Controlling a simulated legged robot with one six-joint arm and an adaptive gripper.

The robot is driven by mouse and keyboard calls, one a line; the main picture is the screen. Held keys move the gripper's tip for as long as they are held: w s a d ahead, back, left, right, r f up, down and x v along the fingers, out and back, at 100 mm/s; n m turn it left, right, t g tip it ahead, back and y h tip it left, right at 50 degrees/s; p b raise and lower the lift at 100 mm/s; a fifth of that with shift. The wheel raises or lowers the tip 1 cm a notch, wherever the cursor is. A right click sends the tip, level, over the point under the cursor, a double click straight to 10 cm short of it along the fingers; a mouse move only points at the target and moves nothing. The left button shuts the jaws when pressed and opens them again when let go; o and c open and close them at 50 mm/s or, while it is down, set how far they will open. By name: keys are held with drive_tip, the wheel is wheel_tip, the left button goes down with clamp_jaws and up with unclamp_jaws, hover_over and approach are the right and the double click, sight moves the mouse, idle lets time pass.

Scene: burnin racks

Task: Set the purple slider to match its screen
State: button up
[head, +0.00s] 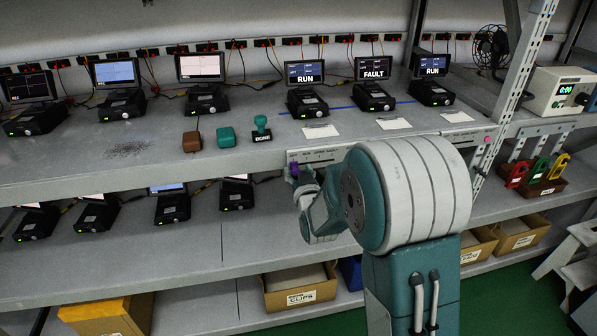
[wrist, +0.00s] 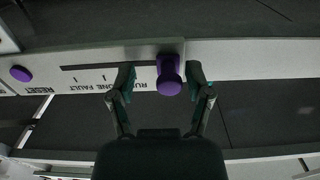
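The purple slider knob (wrist: 169,76) is on the light label strip along the shelf edge. In the wrist view, upside down, it sits at the right end of a dark slot, just right of the partly hidden RUN label; DONE and FAULT lie further left. My gripper (wrist: 163,86) is open, with a finger on either side of the knob and gaps between. In the head view the knob (head: 294,170) is small beside my gripper (head: 303,180). The screen (head: 305,73) above that strip reads RUN. To its right, other screens read FAULT (head: 373,68) and RUN (head: 432,65).
A purple button (wrist: 21,74) lies beside the RESET label. A stamp marked DONE (head: 261,128) and brown (head: 191,141) and teal (head: 226,137) blocks stand on the shelf. White cards (head: 321,131) lie before the devices. My arm hides much of the shelf edge.

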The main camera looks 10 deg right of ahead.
drive_tip(key=shift+a, duration=0.15)
drive_tip(key=c, duration=0.5)
drive_tip(key=shift+a, duration=0.25)
clamp_jaws()
drive_tip(key=shift+a, duration=0.15)
drive_tip(key=d, duration=0.3)
drive_tip(key=shift+d, duration=0.4)
drive_tip(key=o, duration=0.6)
unclamp_jaws()
drive_tip(key=shift+o, duration=0.2)
